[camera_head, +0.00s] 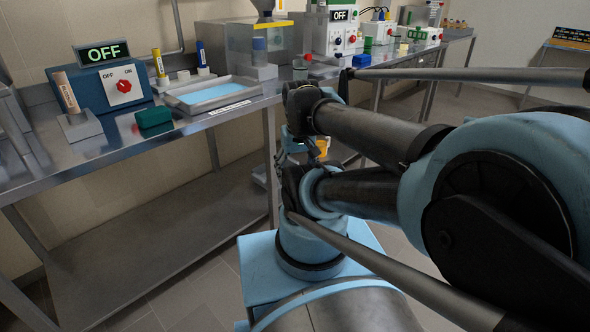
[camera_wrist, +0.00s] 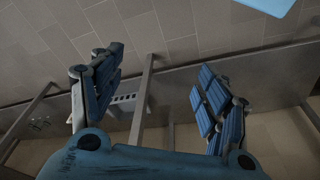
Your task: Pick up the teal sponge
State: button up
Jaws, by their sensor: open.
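The teal sponge (camera_head: 153,117) is a small dark green-teal block. It lies on the steel bench near its front edge, at the left in the head view, and does not show in the wrist view. My gripper (camera_wrist: 160,65) is open and empty in the wrist view, its two blue-padded fingers wide apart over floor and bench framing. In the head view it is mostly hidden by my arm, to the right of the sponge.
Behind the sponge stands a blue box with a red dial (camera_head: 110,84) under an OFF sign. A shallow tray (camera_head: 240,92) with blue contents is to its right. Bare bench lies in front of the sponge.

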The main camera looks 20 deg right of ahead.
aim_at(150, 117)
jog(key=u, duration=1)
jog(key=k, duration=0.3)
jog(key=z, duration=0.5)
